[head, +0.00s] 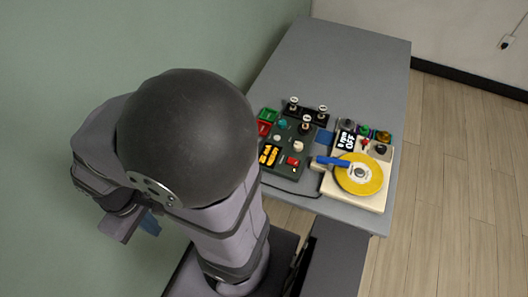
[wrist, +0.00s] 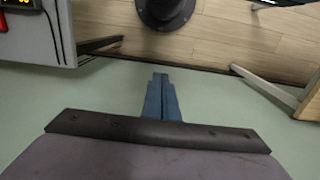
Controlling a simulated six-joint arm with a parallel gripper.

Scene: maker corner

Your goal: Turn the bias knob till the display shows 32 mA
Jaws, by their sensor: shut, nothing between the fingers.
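A dark green box (head: 284,146) sits on the grey table, left of a cream device. It carries an orange-lit display (head: 269,155), whose reading is too small to make out, and several knobs, including a pale knob (head: 299,146) and a red one (head: 293,161). I cannot tell which is the bias knob. A corner of this box with its lit display (wrist: 20,3) shows at the top left of the wrist view. My gripper (wrist: 160,78) is shut and empty, over the floor away from the table. In the head view its blue fingers (head: 149,225) are mostly hidden behind my arm.
Small tubes (head: 306,122) stand at the green box's back. A cable lies along its front. The table's far part (head: 340,60) is clear.

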